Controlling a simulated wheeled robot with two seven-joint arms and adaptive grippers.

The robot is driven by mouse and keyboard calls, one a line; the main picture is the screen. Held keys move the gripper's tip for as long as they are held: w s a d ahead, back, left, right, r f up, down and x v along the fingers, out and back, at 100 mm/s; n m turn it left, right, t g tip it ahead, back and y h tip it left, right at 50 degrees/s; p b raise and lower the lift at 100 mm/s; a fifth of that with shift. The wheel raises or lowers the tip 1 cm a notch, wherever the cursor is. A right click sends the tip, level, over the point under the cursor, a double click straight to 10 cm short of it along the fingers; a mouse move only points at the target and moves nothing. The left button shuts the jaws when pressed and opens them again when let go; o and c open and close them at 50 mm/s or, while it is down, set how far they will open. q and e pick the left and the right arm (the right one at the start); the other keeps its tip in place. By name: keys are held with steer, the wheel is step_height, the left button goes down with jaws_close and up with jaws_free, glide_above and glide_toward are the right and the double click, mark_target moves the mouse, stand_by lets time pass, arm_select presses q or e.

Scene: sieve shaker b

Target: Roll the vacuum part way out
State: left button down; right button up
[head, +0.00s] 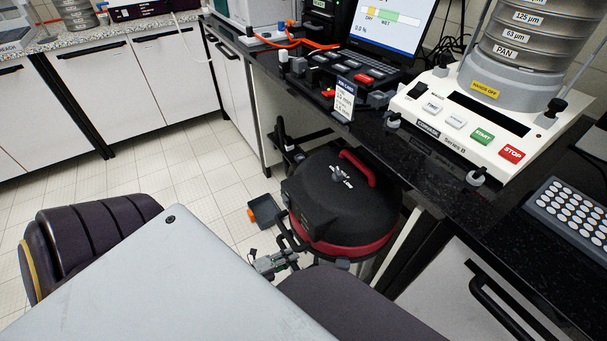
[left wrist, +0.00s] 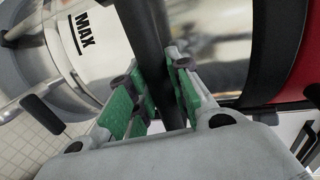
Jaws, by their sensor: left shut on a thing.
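The vacuum (head: 335,200), a round drum with a black lid, red top handle and red rim, stands on the floor at the counter's open bay. Part of its right side is close to the counter front. My left gripper (head: 276,262) is at the vacuum's near left side, shut on its black push bar (head: 292,232). In the left wrist view the green-padded fingers (left wrist: 160,100) lie on both sides of the bar (left wrist: 150,45). The metal drum with a MAX label (left wrist: 85,35) is behind. My right gripper is not in view.
A dark counter (head: 420,165) overhangs on the right, bearing a sieve shaker (head: 480,115) and a laptop-like screen (head: 390,25). A small blue-grey and orange part (head: 264,212) is on the floor beside the vacuum. Tiled floor (head: 200,170) to the left is clear. White cabinets (head: 100,80) stand behind.

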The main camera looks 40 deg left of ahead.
arm_select(q)
steer(key=f+p+v, duration=0.1)
steer(key=v, duration=0.6)
steer(key=shift+s+f, duration=0.3)
steer(key=shift+s, duration=0.15)
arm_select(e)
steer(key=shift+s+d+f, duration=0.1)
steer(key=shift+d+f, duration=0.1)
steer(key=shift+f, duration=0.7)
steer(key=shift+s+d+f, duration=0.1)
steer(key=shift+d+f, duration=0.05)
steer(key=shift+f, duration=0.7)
arm_select(q)
steer(key=c, duration=1.3)
jaws_free()
steer(key=shift+a, duration=0.1)
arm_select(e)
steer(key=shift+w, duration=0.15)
arm_select(q)
steer(key=shift+s, duration=0.1)
steer(key=v, duration=1.1)
steer(key=shift+s, duration=0.3)
